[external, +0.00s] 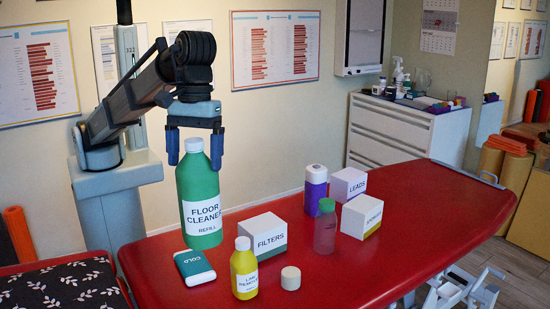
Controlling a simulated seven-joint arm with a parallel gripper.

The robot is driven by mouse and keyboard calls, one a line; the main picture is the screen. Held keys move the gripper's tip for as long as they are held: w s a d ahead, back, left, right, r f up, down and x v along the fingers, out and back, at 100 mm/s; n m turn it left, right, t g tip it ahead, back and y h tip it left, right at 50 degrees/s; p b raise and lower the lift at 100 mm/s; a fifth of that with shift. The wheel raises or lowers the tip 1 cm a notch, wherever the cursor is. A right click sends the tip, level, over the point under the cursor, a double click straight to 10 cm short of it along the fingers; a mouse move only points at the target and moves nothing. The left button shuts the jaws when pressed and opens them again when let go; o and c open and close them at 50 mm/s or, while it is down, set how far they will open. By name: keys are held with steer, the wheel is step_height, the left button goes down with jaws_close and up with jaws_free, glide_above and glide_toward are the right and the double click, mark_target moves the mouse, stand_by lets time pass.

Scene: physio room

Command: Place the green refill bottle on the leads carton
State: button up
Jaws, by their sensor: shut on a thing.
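The green refill bottle (200,180), labelled "Floor Cleaner Refill", is upright at the left rear of the red treatment table. My gripper (195,158) points down from above, its two blue fingers on either side of the bottle's pale cap, shut on it. I cannot tell whether the bottle's base touches the table. The leads carton (348,180), a white box marked "LEADS", stands to the right at the back of the group. Its lower front is partly hidden by another carton, and its visible top is bare.
On the red table (400,240) are a filters carton (262,238), another white carton (362,214), a purple-and-white bottle (315,190), a translucent green-capped bottle (325,230), a yellow bottle (244,270), a cold pack (195,267) and a small round white object (291,278). The table's right part is clear.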

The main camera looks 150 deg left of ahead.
steer(key=shift+r, duration=0.8)
steer(key=shift+a+r, duration=0.15)
steer(key=s+a+n, duration=0.3)
steer(key=a, duration=1.7)
steer(key=s+a+n, duration=0.2)
steer(key=s+a, duration=0.1)
steer(key=a, duration=1.6)
steer(key=s+a+n, duration=0.2)
steer(key=s+a, duration=0.6)
steer(key=a, duration=0.3)
steer(key=s+a+n+y, duration=0.1)
steer(key=s+a, duration=0.7)
steer(key=a, duration=0.3)
steer(key=s+a+n, duration=0.2)
steer(key=s+a, duration=0.6)
steer(key=a, duration=0.3)
step_height(320, 180, down, 15)
steer(key=shift+d+t, duration=0.15)
steer(key=shift+t, duration=0.15)
